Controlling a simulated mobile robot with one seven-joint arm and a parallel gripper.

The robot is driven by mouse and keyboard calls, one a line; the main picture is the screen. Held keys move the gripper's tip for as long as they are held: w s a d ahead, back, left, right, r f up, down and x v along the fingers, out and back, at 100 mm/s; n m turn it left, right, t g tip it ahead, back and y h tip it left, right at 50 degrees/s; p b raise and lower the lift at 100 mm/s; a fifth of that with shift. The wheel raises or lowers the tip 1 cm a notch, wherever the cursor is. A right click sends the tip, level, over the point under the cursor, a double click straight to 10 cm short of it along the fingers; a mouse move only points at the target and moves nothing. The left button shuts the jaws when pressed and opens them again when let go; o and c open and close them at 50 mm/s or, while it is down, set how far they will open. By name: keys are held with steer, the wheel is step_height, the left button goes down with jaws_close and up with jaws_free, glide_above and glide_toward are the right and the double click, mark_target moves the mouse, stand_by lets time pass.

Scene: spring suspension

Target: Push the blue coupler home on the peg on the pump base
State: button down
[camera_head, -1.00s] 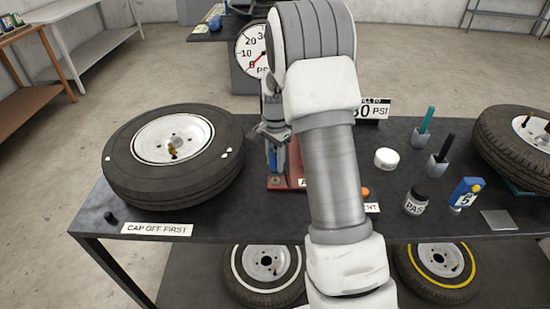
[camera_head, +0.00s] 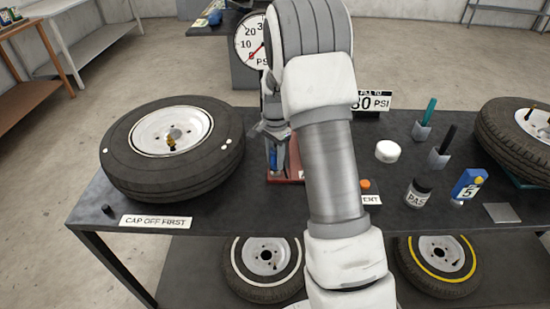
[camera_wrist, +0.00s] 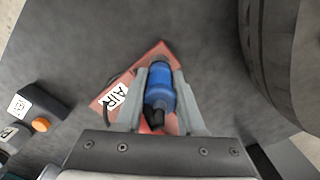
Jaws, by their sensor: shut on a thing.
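The blue coupler (camera_wrist: 159,88) is between the two fingers of my gripper (camera_wrist: 160,85) in the wrist view, and the fingers are shut on it. It is over the red pump base (camera_wrist: 111,91), which carries a white AIR label. In the head view the coupler (camera_head: 273,158) shows as a small blue patch under my gripper (camera_head: 275,150), low over the red base (camera_head: 281,180). My arm hides part of the base. The peg is hidden, and I cannot tell how far the coupler sits on it.
A tyre (camera_head: 172,150) lies left of the base, close to my gripper. A black box with an orange button (camera_head: 365,184) is to the right. A white cap (camera_head: 388,151), jar (camera_head: 418,192) and blue gauge (camera_head: 467,186) stand further right. The dial (camera_head: 251,41) is behind.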

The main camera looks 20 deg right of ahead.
mark_target(275, 147)
steer(key=shift+f+b, duration=0.65)
steer(key=shift+f, duration=0.4)
steer(key=shift+c, duration=2.2)
jaws_free()
steer(key=shift+r+p, duration=2.55)
steer(key=shift+r, duration=1.05)
steer(key=shift+f, duration=0.1)
